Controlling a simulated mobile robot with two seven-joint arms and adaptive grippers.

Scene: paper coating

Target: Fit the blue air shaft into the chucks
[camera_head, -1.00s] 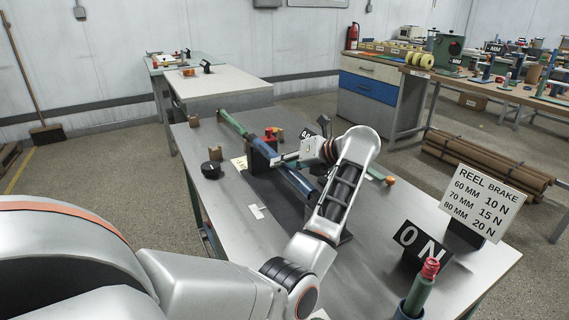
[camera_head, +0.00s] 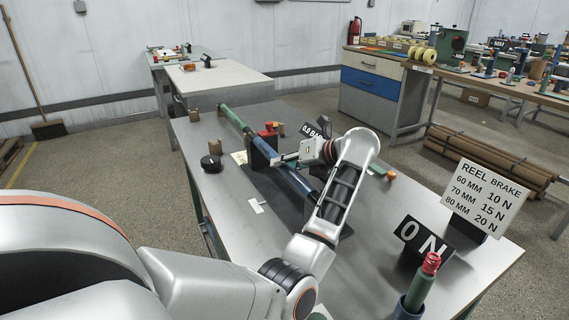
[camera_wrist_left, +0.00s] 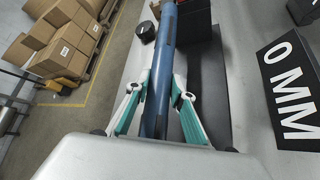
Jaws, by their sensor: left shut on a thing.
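The blue air shaft (camera_head: 294,180) lies diagonally over the table, with a green stretch (camera_head: 232,116) toward its far left end. A dark chuck stand (camera_head: 262,155) is beside the shaft near its middle; I cannot tell whether the shaft is seated in it. My left gripper (camera_head: 285,160) is at the shaft, partly hidden by its wrist. In the left wrist view the teal fingers (camera_wrist_left: 163,90) are shut around the blue shaft (camera_wrist_left: 158,100), one on each side. The shaft's near end is hidden by my arm. My right gripper is not in view.
A black knob (camera_head: 211,163) and small brown blocks (camera_head: 190,146) stand left of the shaft. A "0 N" display (camera_head: 424,243), a reel brake sign (camera_head: 483,200) and a red-topped green rod (camera_head: 424,280) are at the right. The table's left front is mostly clear.

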